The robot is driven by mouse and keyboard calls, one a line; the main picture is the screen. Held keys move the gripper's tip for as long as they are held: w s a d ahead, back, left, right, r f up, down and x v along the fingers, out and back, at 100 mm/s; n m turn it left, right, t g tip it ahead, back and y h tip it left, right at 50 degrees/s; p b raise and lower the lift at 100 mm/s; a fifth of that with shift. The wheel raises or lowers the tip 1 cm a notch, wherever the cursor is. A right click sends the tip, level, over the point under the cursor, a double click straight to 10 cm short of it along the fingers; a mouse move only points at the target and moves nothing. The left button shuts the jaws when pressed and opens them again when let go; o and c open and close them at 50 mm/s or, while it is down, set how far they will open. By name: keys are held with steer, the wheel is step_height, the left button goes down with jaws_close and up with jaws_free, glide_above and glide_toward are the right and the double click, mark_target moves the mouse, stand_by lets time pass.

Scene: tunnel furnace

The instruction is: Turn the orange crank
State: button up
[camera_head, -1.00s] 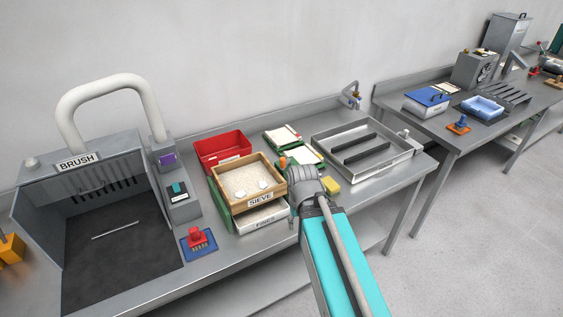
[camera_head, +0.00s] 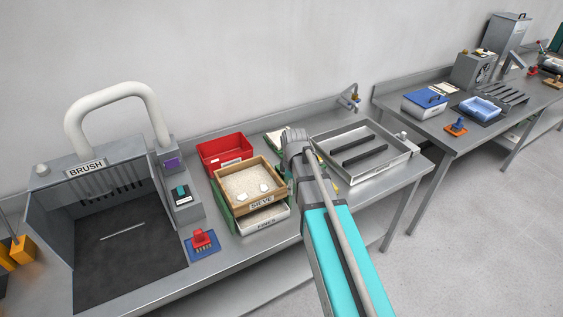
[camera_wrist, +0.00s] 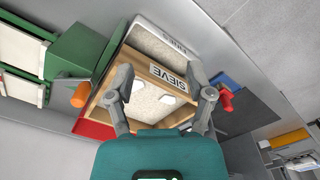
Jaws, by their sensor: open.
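In the wrist view the orange crank handle (camera_wrist: 82,95) shows as a short orange cylinder at the left, beside the green frame (camera_wrist: 82,52) and the wooden box labelled SIEVE (camera_wrist: 106,101). My gripper (camera_wrist: 166,86) is open and empty, with its fingers apart over the sieve box as seen in that view. The crank lies to the left of the left finger, apart from it. In the head view my arm's end (camera_head: 295,140) is just right of and behind the sieve box (camera_head: 262,203). It hides the crank and my fingertips there.
A red bin (camera_head: 222,152) stands behind the sieve, and a white FINES tray (camera_head: 268,222) sits below it. A metal tray with dark bars (camera_head: 390,165) is at the right.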

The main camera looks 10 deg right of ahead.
steer(key=w+r+n+p, duration=0.3)
steer(key=w+r+n, duration=0.1)
steer(key=w+n, duration=0.3)
steer(key=w+r+n+p, duration=0.3)
steer(key=w+n+p, duration=0.1)
steer(key=w+n, duration=0.4)
steer(key=shift+w+r, duration=0.35)
steer(key=shift+w, duration=0.4)
steer(key=shift+f, duration=0.1)
step_height(320, 180, down, 14)
steer(key=b, duration=1.3)
steer(key=shift+r+b, duration=0.2)
steer(key=shift+b, duration=0.15)
